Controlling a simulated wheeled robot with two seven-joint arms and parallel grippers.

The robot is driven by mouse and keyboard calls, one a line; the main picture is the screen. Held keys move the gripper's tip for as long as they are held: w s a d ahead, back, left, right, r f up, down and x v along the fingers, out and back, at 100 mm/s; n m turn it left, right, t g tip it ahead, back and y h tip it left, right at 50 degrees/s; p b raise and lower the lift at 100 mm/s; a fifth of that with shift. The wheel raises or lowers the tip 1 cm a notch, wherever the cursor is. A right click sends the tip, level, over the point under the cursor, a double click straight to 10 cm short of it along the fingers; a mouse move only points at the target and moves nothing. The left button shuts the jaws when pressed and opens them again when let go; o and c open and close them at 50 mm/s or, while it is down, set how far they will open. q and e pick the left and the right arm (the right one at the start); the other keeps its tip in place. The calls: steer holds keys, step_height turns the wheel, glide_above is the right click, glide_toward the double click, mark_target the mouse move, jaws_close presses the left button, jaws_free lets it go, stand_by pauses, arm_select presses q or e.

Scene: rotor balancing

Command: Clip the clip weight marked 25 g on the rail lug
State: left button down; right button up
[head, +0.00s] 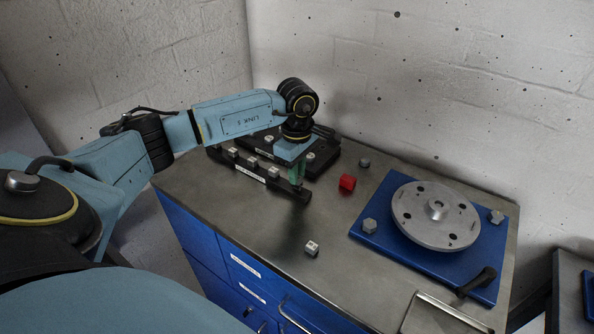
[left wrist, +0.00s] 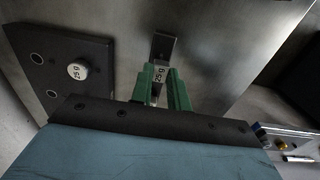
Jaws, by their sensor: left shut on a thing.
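My left gripper (head: 297,182) points down over the right end of the front dark rail (head: 273,183). Its green fingers, also in the left wrist view (left wrist: 164,82), are shut on the clip weight marked 25 g (left wrist: 159,75). The weight's label faces the wrist camera, and the fingers hide its sides. The dark rail end (left wrist: 164,44) shows just beyond it; I cannot tell whether they touch. I cannot make out a separate lug. My right gripper is not in view.
Several small weights sit on the front rail. Behind it is a dark block (left wrist: 97,55) with a round 25 g weight (left wrist: 78,71).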

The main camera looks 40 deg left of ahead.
arm_select(q)
steer(key=shift+f+b, duration=0.5)
steer(key=shift+f, duration=0.15)
steer(key=c, duration=1.3)
jaws_free()
steer(key=shift+c, duration=0.7)
steer(key=shift+r, duration=0.1)
steer(key=shift+r+p, duration=2.1)
steer(key=shift+r, duration=0.85)
